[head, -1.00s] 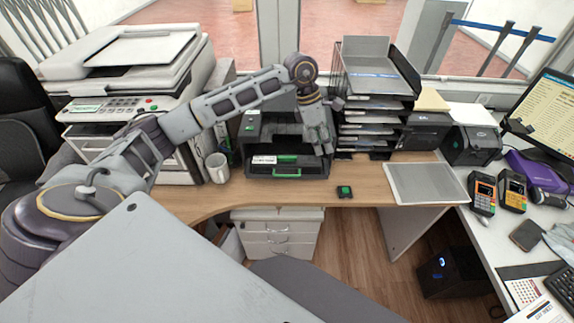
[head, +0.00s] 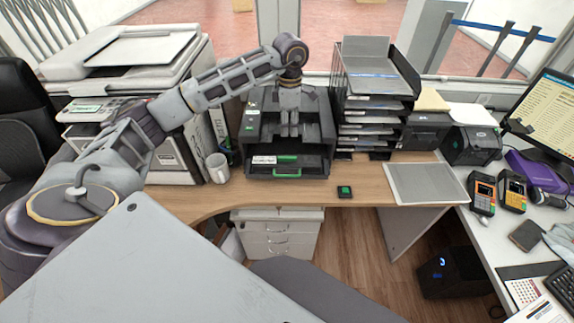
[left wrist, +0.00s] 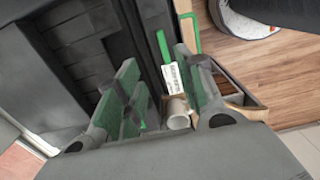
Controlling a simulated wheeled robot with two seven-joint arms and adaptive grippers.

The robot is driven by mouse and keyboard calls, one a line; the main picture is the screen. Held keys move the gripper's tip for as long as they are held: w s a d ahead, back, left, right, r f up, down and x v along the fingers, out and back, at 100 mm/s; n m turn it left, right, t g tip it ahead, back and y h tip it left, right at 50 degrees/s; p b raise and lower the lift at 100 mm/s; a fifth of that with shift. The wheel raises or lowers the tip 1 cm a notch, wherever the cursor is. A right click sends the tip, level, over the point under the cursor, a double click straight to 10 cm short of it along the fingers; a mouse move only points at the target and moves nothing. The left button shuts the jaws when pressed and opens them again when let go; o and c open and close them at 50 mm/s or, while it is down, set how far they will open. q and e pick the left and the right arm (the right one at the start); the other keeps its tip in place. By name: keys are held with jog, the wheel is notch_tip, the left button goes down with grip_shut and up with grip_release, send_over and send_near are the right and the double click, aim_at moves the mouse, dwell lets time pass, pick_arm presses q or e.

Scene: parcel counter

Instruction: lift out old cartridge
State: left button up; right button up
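The open black printer (head: 325,135) stands at the back of the wooden counter. In its front opening is a dark unit with a white label (head: 263,160) and a green strip (head: 287,159); it looks like the old cartridge, mostly hidden in the body. The label (left wrist: 172,74) and strip (left wrist: 162,46) also show in the left wrist view. My left gripper (head: 289,133) points down into the printer, behind the strip. In the left wrist view its fingers (left wrist: 160,85) are apart with nothing clearly between them. My right gripper is out of view.
A white mug (head: 217,168) stands left of the printer, and a letter-tray stack (head: 375,85) stands close on its right. A small black block with a green top (head: 344,191) and a grey mat (head: 426,183) lie on the counter. Clear wood lies in front of the printer.

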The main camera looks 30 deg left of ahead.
pick_arm(q)
jog(key=f, duration=0.1)
send_over(287, 157)
jog(key=w, duration=0.1)
notch_tip(287, 157, down, 6)
jog(key=shift+d+f+p, duration=0.1)
jog(key=shift+p, duration=0.25)
jog(key=shift+f, duration=0.35)
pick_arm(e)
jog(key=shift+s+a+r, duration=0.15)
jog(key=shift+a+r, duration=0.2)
pick_arm(q)
jog(key=shift+f, duration=0.1)
jog(key=shift+s+f+p, duration=0.3)
jog(key=shift+f, duration=0.5)
notch_tip(287, 157, down, 2)
jog(key=shift+s+f, duration=0.15)
jog(key=shift+f, duration=0.1)
jog(key=shift+f+p, duration=0.3)
jog(key=shift+f, duration=0.15)
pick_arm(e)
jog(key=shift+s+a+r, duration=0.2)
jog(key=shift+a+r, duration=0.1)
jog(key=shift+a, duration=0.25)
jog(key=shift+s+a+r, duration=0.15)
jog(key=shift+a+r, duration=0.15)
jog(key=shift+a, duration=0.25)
